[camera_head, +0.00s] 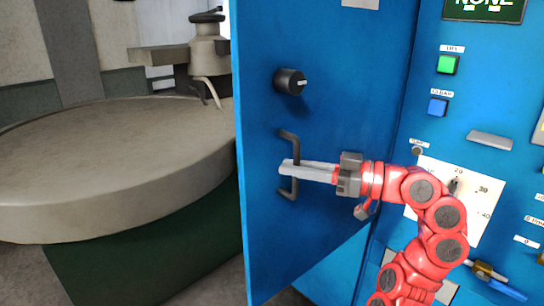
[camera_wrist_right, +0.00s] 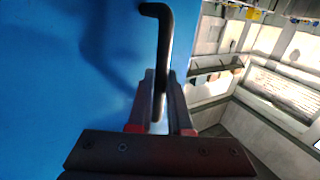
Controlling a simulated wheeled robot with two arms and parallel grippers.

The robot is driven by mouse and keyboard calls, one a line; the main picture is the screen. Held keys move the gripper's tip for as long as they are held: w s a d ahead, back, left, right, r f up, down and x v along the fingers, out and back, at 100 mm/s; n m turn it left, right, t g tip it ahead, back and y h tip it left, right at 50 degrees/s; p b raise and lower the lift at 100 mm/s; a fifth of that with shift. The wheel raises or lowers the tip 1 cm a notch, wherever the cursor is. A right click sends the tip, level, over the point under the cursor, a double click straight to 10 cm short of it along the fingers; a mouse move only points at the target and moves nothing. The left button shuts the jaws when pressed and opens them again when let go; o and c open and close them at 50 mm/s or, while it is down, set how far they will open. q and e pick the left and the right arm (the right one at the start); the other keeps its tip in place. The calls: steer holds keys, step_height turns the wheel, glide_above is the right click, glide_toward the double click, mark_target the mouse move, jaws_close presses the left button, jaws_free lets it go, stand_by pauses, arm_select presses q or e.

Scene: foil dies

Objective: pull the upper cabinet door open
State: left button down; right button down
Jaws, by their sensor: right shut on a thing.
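The blue upper cabinet door (camera_head: 330,110) fills the middle of the head view, at an angle to the control panel on its right. Its bottom edge shows above a lighter blue surface. A dark bar handle (camera_head: 288,135) stands upright on the door, below a black round knob (camera_head: 290,81). My right gripper (camera_head: 287,168) reaches in from the right and is shut on the handle. In the right wrist view the handle (camera_wrist_right: 160,40) passes between the two fingers (camera_wrist_right: 160,110), with the blue door (camera_wrist_right: 50,70) behind on the left. My left gripper is not in view.
A large round grey table (camera_head: 110,165) on a green base stands left of the door's free edge, with a device (camera_head: 208,45) behind. The control panel (camera_head: 470,130) on the right carries a green button (camera_head: 447,64) and a blue button (camera_head: 438,107).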

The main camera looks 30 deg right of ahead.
steer(key=shift+s+d, duration=0.35)
steer(key=shift+s, duration=0.4)
steer(key=shift+s+d, duration=0.3)
steer(key=shift+s, duration=0.5)
steer(key=shift+s+d, duration=0.35)
steer(key=shift+s, duration=0.4)
steer(key=c, duration=0.8)
jaws_free()
steer(key=shift+c, duration=0.2)
steer(key=b+v, duration=0.1)
steer(key=v, duration=1.6)
steer(key=shift+s+d, duration=0.15)
steer(key=shift+d, duration=0.05)
